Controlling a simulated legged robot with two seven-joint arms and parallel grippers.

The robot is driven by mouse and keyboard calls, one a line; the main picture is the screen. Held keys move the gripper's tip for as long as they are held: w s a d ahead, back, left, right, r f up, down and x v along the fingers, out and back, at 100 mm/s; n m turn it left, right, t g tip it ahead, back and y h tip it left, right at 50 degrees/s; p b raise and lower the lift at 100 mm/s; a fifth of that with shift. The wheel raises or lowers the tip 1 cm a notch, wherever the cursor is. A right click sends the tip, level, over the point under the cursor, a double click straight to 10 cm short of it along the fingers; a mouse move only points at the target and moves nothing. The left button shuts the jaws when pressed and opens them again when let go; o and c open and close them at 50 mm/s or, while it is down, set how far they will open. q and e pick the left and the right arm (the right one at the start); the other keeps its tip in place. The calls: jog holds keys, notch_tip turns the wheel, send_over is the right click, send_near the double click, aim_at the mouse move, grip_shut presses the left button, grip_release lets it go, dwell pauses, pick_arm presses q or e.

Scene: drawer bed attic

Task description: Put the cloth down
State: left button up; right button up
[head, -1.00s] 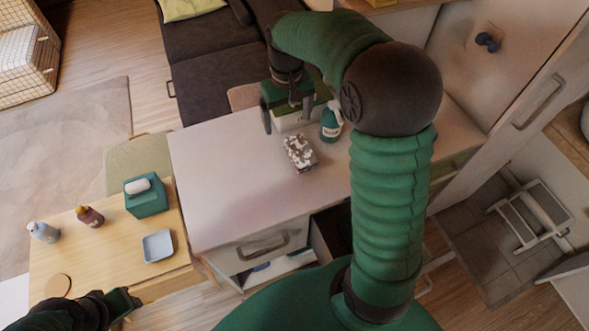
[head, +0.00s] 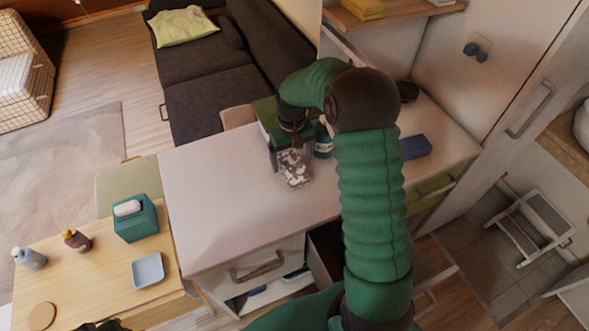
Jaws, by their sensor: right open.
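The cloth (head: 294,172), a small crumpled brown-and-white patterned piece, lies on the white counter. My right gripper (head: 287,157) is open and pointed down at the cloth's far side. Its fingers overlap the cloth's far edge in the picture; I cannot tell whether they touch it. My left gripper is out of the picture, with only a dark sliver of my left arm at the bottom edge.
A teal bottle (head: 323,141) stands close right of the gripper, partly hidden by my arm. A dark blue box (head: 415,147) lies farther right. The white counter (head: 215,185) is clear on the left. A drawer below stands open.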

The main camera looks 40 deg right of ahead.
jog(key=shift+w+a+f, duration=0.1)
jog(key=shift+a+f, duration=0.05)
jog(key=shift+f, duration=0.75)
jog(key=shift+r, duration=0.1)
jog(key=c, duration=1.6)
